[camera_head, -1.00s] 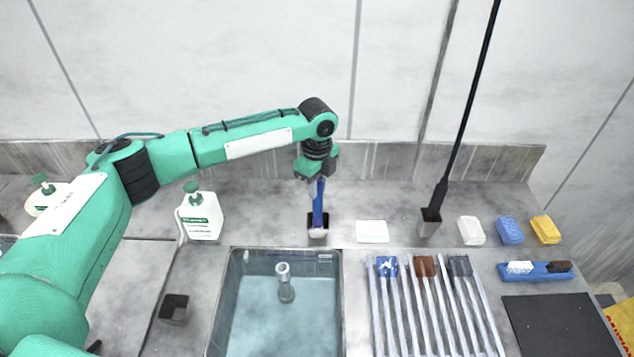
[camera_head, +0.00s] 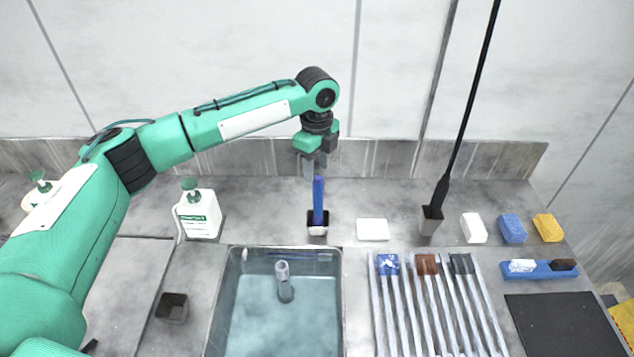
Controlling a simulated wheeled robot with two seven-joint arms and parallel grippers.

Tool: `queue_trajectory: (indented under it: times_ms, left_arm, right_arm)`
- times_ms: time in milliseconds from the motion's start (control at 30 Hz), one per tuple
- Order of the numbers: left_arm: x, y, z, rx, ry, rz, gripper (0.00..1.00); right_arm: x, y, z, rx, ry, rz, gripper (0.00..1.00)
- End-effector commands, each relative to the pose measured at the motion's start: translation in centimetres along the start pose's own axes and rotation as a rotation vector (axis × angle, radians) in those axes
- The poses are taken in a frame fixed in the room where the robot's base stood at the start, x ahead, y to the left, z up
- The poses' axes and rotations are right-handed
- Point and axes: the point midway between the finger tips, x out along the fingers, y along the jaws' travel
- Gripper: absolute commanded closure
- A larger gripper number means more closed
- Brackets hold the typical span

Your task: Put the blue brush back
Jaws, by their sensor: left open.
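The blue brush (camera_head: 319,198) stands upright, its handle pointing up and its pale head down in a small dark holder (camera_head: 311,217) behind the sink. My left gripper (camera_head: 316,163) is open and empty just above the top of the handle, apart from it. My right gripper is not in the view.
A sink of water (camera_head: 231,295) lies in front of the holder. A white soap bottle (camera_head: 199,215) stands to the left. A white block (camera_head: 372,230), a grey holder with a long black rod (camera_head: 430,221) and several sponges (camera_head: 512,229) are to the right. A rack (camera_head: 373,290) is in front of them.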

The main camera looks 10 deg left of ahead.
Motion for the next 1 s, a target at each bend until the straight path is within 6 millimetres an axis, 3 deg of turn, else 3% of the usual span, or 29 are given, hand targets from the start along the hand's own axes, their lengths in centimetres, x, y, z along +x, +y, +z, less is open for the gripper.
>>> queue_trajectory:
  times_ms: [300, 733, 867, 1000]
  left_arm:
    - [-5.3, -0.1, 0.0, 0.001, 0.000, -0.001, 0.56]
    - [-6.3, 0.0, 0.0, 0.001, 0.000, 0.000, 0.56]
    - [-7.4, 0.0, 0.0, 0.001, 0.000, 0.000, 0.56]
    - [-10.1, 0.0, 0.0, 0.001, 0.000, 0.000, 0.56]
  right_arm:
    - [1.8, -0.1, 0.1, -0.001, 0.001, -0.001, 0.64]
    - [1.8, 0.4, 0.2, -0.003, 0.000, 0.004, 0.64]
    - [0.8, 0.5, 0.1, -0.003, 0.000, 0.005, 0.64]
    - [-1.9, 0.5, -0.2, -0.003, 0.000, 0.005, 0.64]
